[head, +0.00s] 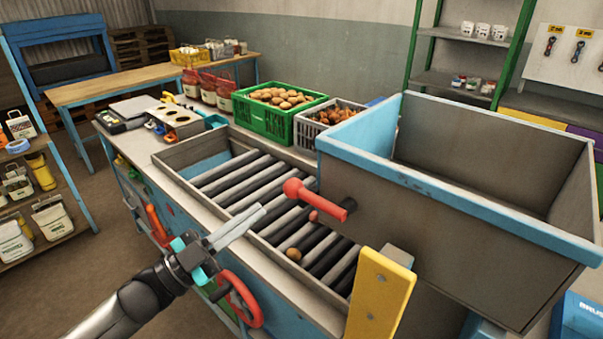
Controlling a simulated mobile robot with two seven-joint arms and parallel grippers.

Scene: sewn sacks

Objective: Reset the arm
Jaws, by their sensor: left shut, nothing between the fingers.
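My left gripper (240,226) comes in from the lower left in the head view. Its grey fingers are together with nothing between them. It is above the near edge of the roller conveyor (240,185), pointing up and right. My right arm and gripper are not in view.
A large blue-rimmed hopper (465,150) stands at the right, with a red-knobbed handle (318,198) on its side. A potato (294,254) lies on the rollers. A green crate of potatoes (280,110) and a grey crate (325,125) stand behind. A red handwheel (242,300) is below the gripper.

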